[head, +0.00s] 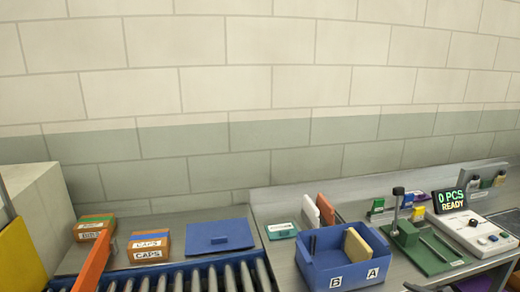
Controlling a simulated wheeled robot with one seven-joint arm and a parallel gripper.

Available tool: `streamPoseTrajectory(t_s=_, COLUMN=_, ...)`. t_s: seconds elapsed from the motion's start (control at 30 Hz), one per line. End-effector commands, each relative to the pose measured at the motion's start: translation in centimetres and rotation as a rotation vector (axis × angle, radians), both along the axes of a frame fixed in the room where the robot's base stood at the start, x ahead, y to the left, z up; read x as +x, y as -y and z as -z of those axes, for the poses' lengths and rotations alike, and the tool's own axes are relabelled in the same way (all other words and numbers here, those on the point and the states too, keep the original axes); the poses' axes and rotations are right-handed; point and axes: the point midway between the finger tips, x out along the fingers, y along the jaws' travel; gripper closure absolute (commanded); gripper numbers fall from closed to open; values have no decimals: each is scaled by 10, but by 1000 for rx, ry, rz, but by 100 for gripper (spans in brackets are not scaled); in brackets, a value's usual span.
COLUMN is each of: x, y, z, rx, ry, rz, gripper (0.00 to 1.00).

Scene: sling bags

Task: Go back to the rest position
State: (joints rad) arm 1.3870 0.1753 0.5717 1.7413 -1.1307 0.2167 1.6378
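My gripper does not show in the head view, so I cannot see its fingers or whether it holds anything. No part of my arm can be made out with certainty.
A roller conveyor (198,278) runs along the bottom left, with CAPS boxes (149,247) and a blue flat lid (207,237) behind it. A blue divided bin (340,266) stands on the metal bench, left of a green fixture (430,247) and a counting scale (475,232) reading "0 PCS READY".

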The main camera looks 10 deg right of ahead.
Motion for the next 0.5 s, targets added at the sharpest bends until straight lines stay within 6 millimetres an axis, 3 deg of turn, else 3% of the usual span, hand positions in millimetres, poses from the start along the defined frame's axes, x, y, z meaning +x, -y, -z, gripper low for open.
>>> streamPoseTrajectory(t_s=0.17, x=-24, y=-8, z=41, rx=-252, ry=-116, rz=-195, gripper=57)
streamPoseTrajectory(t_s=0.27, x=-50, y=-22, z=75, rx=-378, ry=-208, rz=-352, gripper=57)
streamPoseTrajectory(t_s=0.4, x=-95, y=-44, z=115, rx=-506, ry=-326, rz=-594, gripper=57)
streamPoseTrajectory(t_s=0.5, x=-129, y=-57, z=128, rx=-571, ry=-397, rz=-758, gripper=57)
